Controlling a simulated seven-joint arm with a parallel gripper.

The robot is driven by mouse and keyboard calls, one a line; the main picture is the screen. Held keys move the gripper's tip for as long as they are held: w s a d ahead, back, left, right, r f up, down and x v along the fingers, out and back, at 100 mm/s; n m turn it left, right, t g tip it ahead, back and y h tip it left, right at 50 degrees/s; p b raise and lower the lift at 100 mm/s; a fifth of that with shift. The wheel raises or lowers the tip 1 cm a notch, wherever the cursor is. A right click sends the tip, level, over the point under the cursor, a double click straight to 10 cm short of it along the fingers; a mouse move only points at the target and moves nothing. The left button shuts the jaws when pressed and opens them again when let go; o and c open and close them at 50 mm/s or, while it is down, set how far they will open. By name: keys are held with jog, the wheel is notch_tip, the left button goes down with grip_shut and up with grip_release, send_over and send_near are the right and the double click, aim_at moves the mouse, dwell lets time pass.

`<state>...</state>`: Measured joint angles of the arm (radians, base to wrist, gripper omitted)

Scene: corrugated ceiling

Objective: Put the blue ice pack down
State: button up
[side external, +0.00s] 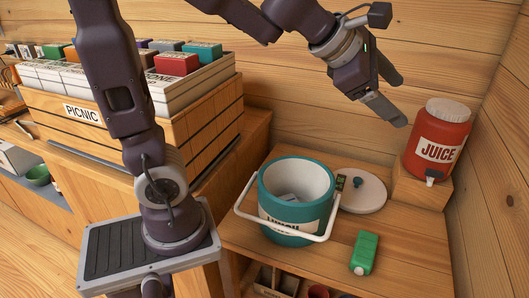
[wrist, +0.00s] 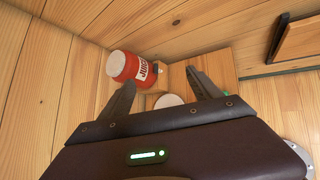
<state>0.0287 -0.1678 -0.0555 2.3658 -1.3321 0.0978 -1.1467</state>
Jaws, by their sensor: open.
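My gripper (side external: 402,104) is open and empty, raised above the wooden counter (side external: 410,240) near the back wall. In the wrist view its two fingers (wrist: 161,79) stand apart with nothing between them. A teal lunch cooler (side external: 283,237) with a white rim and handle stands open on the counter, below and left of my gripper. A small pale blue-grey item (side external: 289,198) lies inside it, mostly hidden by the wall; it may be the ice pack, but I cannot tell. No blue ice pack shows clearly elsewhere.
A white lid (side external: 362,196) with a blue knob lies right of the cooler. A green carton-like item (side external: 363,253) lies in front. A red juice jug (side external: 440,138) stands on a wooden block (side external: 420,189). A picnic crate (side external: 140,125) stands left. Counter space is free at front right.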

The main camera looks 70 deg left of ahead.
jog(key=s+d+f+m+g+h, duration=0.1)
jog(key=s+d+m, duration=0.1)
jog(key=s+m, duration=0.6)
jog(key=s+d+m+g+h, duration=0.1)
jog(key=s+d+m, duration=0.2)
jog(key=s+m, duration=0.5)
jog(key=s+a+f+m+g+y, duration=0.2)
jog(key=s+a+f+m+y, duration=0.2)
jog(key=m, duration=0.6)
jog(key=s+a+f, duration=0.2)
jog(key=s+a, duration=0.1)
jog(key=s, duration=0.1)
jog(key=shift+s+m+g, duration=0.35)
jog(key=shift+m+g, duration=0.05)
